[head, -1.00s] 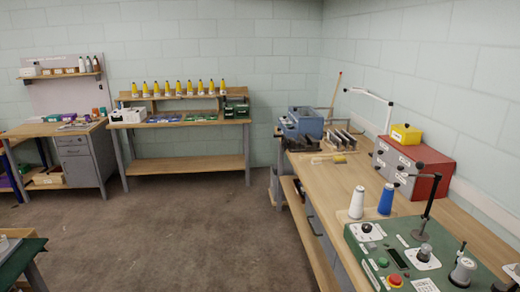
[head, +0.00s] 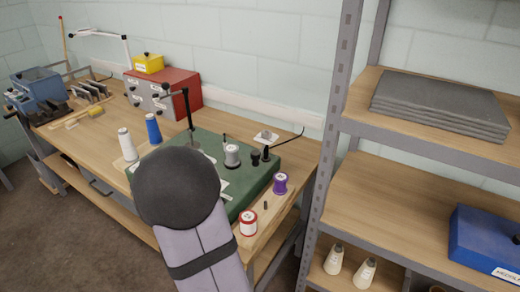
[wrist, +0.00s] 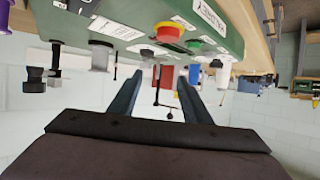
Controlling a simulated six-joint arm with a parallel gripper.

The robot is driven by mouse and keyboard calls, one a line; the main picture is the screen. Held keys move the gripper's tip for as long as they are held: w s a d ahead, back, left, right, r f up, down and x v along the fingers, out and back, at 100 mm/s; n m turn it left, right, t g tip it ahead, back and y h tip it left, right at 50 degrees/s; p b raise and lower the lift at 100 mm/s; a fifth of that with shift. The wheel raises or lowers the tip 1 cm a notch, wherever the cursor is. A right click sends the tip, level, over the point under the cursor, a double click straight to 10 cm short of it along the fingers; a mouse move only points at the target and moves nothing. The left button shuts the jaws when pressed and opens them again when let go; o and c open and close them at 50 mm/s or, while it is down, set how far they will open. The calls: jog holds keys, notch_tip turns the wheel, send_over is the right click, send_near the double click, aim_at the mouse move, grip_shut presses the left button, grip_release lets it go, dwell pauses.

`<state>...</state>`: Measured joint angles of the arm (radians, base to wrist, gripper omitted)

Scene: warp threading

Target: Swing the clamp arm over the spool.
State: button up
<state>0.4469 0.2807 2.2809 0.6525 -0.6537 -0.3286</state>
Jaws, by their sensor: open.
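A grey spool (head: 232,155) stands on the green panel (head: 262,178). It also shows at the left of the upside-down wrist view (wrist: 100,57). A black upright post with a thin side arm (head: 187,100), which looks like the clamp arm, rises left of the spool; the side arm points left, away from the spool. In the wrist view a black rod (wrist: 155,88) shows beyond and between my fingers, apart from them. My gripper (wrist: 158,78) is open and empty. In the head view my own arm hides it and part of the panel.
A white cone (head: 128,145) and blue cone (head: 153,129) stand left of the panel. A red cabinet (head: 185,90) is behind. A purple spool (head: 280,183) and red-and-white spool (head: 248,222) stand near the right. Grey shelving (head: 335,125) is close on the right. A red button (wrist: 167,32) is near my gripper.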

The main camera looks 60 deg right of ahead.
aim_at(258, 151)
jog(key=s+d+r+m+g+h, duration=0.1)
jog(key=s+d+m+g+h, duration=0.1)
jog(key=s+d, duration=0.2)
jog(key=s+d+m+g+h, duration=0.2)
jog(key=s+d+g+h, duration=0.1)
jog(key=s+d, duration=0.2)
jog(key=s+d+r+m+g+h+b, duration=0.1)
jog(key=s+d+m+g+h, duration=0.1)
jog(key=s+d, duration=0.3)
jog(key=shift+s+d+r+m+h, duration=0.15)
jog(key=shift+s+r+m+h, duration=0.15)
jog(key=shift+m+h, duration=0.15)
jog(key=shift+w+d+r+p, duration=0.1)
jog(key=shift+d+p, duration=0.4)
jog(key=shift+d, duration=0.95)
jog(key=shift+w+d+p, duration=0.1)
jog(key=shift+d+p, duration=0.35)
jog(key=shift+d, duration=1.75)
